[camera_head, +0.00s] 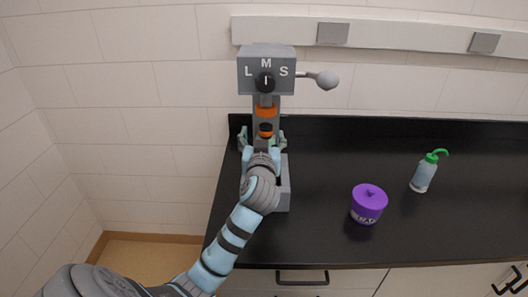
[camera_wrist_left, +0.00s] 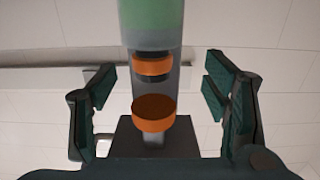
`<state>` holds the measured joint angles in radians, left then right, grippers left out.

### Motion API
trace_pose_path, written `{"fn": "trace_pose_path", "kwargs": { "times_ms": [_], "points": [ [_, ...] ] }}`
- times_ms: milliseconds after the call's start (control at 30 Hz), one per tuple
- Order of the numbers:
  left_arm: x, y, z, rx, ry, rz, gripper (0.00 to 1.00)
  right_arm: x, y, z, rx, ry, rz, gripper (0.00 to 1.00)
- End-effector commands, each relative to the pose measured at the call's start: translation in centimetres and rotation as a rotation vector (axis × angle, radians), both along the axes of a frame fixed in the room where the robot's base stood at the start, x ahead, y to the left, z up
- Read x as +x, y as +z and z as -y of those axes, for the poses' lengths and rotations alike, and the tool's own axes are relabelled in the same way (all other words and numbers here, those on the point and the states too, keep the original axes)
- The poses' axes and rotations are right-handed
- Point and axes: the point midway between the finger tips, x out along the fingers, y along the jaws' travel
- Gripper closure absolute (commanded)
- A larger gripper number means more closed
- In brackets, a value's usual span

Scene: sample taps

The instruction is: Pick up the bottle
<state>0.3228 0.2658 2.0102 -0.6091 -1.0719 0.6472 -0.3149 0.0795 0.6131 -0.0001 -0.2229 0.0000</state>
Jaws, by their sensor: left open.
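A grey dispenser (camera_head: 266,75) marked L, M and S stands at the counter's back left. Below its dial are orange and black parts (camera_head: 265,113). My left gripper (camera_head: 262,138) is at these parts, one green finger on each side. In the left wrist view, my left gripper (camera_wrist_left: 158,88) is open around an upright cylinder with a green upper part (camera_wrist_left: 150,22) and orange bands (camera_wrist_left: 154,112); clear gaps show on both sides. I cannot tell whether this cylinder is a bottle. A pale squeeze bottle (camera_head: 423,176) with a green cap and spout stands upright at the right, away from the gripper.
The dispenser's lever with a round knob (camera_head: 327,79) sticks out rightward. A wall rail (camera_head: 400,34) runs above. Counter around the jar is clear.

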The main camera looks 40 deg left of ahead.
Motion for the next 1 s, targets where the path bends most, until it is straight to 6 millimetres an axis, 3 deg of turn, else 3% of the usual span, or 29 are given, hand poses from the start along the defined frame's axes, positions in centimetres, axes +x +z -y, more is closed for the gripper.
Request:
{"fn": "trace_pose_path", "kwargs": {
  "times_ms": [167, 400, 833, 1000],
  "points": [
    [2.7, 0.1, -1.8, 0.003, 0.003, -0.001, 0.31, 1.7, 0.5, 0.0, 0.0, 0.001, 0.028, 0.46],
    [3.0, -0.1, -2.0, 0.001, 0.002, 0.0, 0.31, 2.2, 0.5, 0.0, 0.0, 0.002, 0.036, 0.46],
    [3.0, -0.1, -2.0, 0.002, 0.002, -0.001, 1.0, 1.3, 0.4, 0.0, 0.0, 0.001, 0.022, 0.46],
    [3.0, -0.1, -2.0, 0.002, 0.002, -0.001, 1.0, 1.4, 0.4, 0.0, 0.0, 0.001, 0.023, 0.46]
  ]
}}
